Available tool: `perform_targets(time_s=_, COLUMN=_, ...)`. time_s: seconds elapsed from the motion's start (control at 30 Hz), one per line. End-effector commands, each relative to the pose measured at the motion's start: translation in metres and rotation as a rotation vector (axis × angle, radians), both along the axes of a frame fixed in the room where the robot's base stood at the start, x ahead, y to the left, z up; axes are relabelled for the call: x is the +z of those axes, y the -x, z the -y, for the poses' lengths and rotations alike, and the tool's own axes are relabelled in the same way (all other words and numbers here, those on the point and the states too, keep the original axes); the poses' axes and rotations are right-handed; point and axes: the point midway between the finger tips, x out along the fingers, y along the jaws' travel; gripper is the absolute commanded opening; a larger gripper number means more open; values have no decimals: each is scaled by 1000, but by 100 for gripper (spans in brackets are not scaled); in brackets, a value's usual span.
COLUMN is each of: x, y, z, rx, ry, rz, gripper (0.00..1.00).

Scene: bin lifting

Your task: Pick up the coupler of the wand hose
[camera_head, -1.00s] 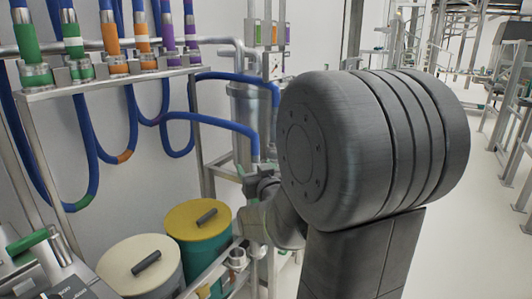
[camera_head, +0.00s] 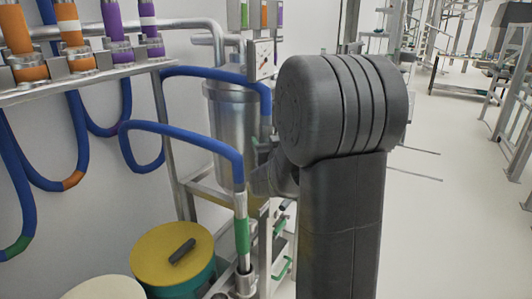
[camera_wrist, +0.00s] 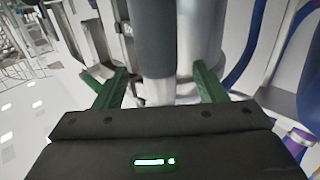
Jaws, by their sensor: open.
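Blue hoses hang along the wall rack in the head view. One blue hose (camera_head: 190,132) arches down to a pale metal collar and a green-banded section (camera_head: 242,237), whose foot stands in a metal cup (camera_head: 245,281). I cannot tell which fitting is the wand hose's coupler. In the wrist view my gripper (camera_wrist: 158,88) is open, with a green finger on each side. An upright cylinder (camera_wrist: 156,40), dark above and paler below, shows between the fingers, apparently beyond them. No contact shows. In the head view my arm hides most of the gripper.
A steel tank (camera_head: 228,125) stands by the wall behind my arm. A yellow-lidded drum (camera_head: 172,254) and a cream-lidded drum (camera_head: 104,289) stand at the lower left. A rack (camera_head: 100,80) holds orange- and purple-banded hose ends. Open floor (camera_head: 440,210) lies to the right.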

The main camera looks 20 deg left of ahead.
Motion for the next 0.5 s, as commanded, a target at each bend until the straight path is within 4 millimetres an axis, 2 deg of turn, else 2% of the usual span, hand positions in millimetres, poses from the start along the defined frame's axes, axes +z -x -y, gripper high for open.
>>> perform_targets(time_s=0.17, x=-1, y=-8, z=-7, rx=0, ry=1, rz=-2, gripper=65)
perform_targets(time_s=0.5, x=-5, y=-39, z=-31, rx=0, ry=1, rz=-1, gripper=65)
